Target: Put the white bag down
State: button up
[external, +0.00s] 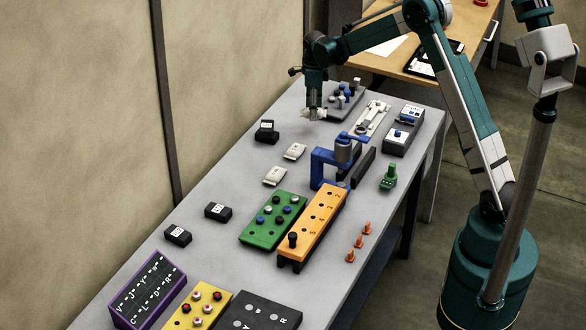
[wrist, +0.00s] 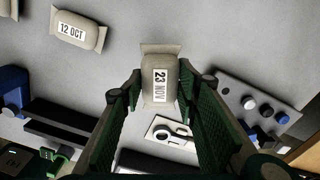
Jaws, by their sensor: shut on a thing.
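My gripper (external: 314,112) is over the far part of the grey table, pointing down. It is shut on a white bag (wrist: 160,82) labelled "23 NOV", which sits between the two green fingers in the wrist view. In the external view the held bag is small at the fingertips, and I cannot tell whether it touches the table. Two other white bags lie on the table, one nearer my gripper (external: 294,151) and one farther toward the front (external: 274,176). A white bag labelled "12 OCT" (wrist: 80,30) shows at the upper left of the wrist view.
A grey board with knobs (external: 345,99) stands close on the right. A blue clamp fixture (external: 324,168), green block (external: 272,222) and orange block (external: 313,222) stand nearer the front. Bare table lies around the white bags.

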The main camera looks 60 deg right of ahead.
aim_at(313, 133)
jog(key=shift+f, duration=1.8)
jog(key=shift+f, duration=1.9)
jog(key=shift+f, duration=0.2)
jog(key=o, duration=0.9)
jog(key=shift+r, duration=0.2)
notch_tip(313, 133, up, 12)
